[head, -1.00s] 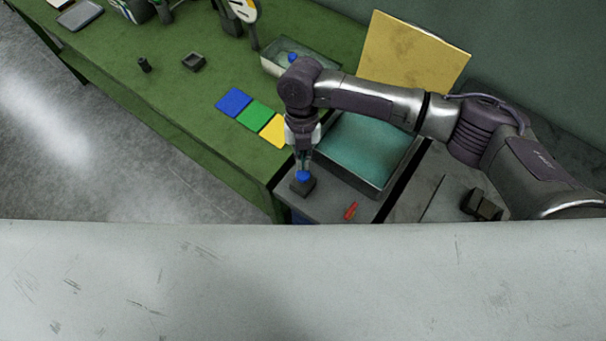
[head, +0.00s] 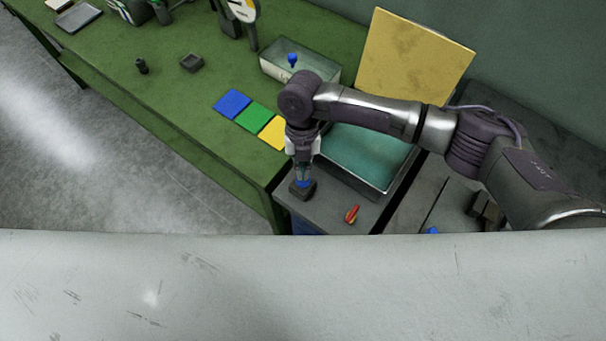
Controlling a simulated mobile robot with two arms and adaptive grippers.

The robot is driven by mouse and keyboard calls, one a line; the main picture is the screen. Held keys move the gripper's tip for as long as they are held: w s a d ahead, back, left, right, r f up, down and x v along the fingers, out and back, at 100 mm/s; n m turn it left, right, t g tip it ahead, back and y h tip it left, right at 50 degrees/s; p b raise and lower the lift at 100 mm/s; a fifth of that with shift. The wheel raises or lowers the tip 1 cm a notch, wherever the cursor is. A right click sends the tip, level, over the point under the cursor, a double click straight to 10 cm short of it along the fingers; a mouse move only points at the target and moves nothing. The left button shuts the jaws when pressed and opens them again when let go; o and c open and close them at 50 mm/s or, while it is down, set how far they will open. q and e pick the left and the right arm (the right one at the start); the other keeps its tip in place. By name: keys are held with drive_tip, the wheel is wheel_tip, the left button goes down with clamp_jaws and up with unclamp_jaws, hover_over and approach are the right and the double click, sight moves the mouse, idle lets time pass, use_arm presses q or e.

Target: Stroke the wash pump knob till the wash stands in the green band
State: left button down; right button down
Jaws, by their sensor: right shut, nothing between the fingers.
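The blue pump knob (head: 303,184) sits low on its small dark block (head: 302,193) at the near end of the bench. My right gripper (head: 303,178) is shut and empty, pointing down with its tips at the top of the knob; they appear to touch it. A basin of teal liquid (head: 372,155) stands just behind to the right, partly hidden by my arm. I cannot make out a green band or the wash level against one. My left gripper is out of view.
A red piece (head: 352,214) lies right of the knob. Blue, green and yellow cards (head: 252,117) lie on the green bench (head: 190,110).

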drive_tip(key=shift+w+r+b, duration=0.25)
drive_tip(key=shift+w+b, duration=0.35)
drive_tip(key=shift+w, duration=0.55)
drive_tip(key=shift+w+r, duration=0.15)
drive_tip(key=shift+w, duration=0.25)
drive_tip(key=shift+r, duration=0.25)
drive_tip(key=v, duration=1.1)
drive_tip(key=shift+w+a+r, duration=0.15)
drive_tip(key=shift+r, duration=0.1)
